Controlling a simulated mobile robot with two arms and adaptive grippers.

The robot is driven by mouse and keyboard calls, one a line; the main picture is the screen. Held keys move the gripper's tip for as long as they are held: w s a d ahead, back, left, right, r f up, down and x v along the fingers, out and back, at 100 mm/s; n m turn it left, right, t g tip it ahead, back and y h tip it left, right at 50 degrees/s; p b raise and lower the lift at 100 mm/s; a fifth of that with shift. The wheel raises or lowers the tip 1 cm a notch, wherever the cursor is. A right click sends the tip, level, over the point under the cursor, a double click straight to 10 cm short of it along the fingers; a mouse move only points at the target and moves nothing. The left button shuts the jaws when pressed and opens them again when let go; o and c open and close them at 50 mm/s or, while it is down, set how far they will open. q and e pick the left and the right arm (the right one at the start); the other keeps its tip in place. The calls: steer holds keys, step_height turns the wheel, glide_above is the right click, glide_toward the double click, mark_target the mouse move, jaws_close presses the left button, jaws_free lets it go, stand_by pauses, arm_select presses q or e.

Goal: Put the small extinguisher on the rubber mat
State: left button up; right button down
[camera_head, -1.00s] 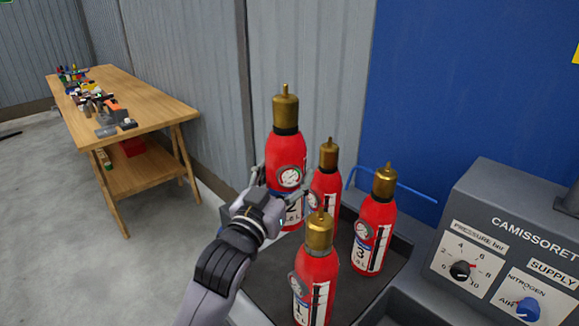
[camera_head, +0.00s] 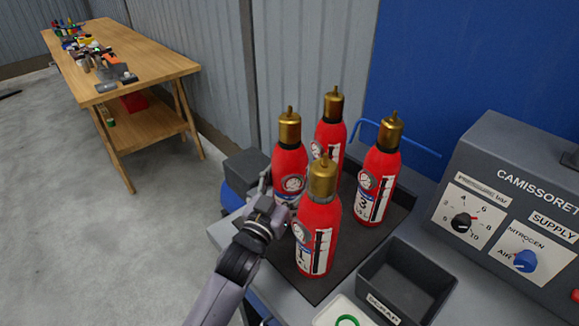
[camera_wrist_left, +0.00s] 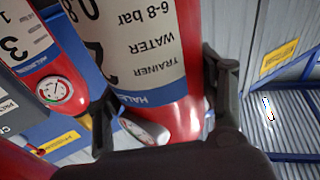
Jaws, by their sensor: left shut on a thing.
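My left gripper (camera_head: 272,192) is shut on a red extinguisher (camera_head: 290,162) with a brass top. In the left wrist view, my gripper (camera_wrist_left: 165,95) has its fingers on either side of this extinguisher (camera_wrist_left: 160,70), whose label reads TRAINER WATER. It looks about upright at the left of a dark mat (camera_head: 350,240). Its base is hidden behind my gripper and extinguisher 1 (camera_head: 318,235), so I cannot tell whether it touches the mat. Extinguisher 3 (camera_head: 377,185) and another red extinguisher (camera_head: 331,138) stand on the mat's right and back. My right gripper is not in view.
A black SCRAP bin (camera_head: 405,285) and a light tray with a green ring (camera_head: 345,318) sit in front of the mat. A grey supply panel (camera_head: 515,200) stands at right. A dark box (camera_head: 245,170) is behind my gripper. A wooden workbench (camera_head: 150,65) stands far left.

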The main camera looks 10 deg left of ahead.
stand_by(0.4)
arm_select(q)
steer(key=o, duration=1.7)
steer(key=shift+s+f, duration=0.1)
steer(key=shift+f, duration=0.2)
steer(key=shift+r, duration=0.1)
steer(key=b+v, duration=0.2)
steer(key=v, duration=1)
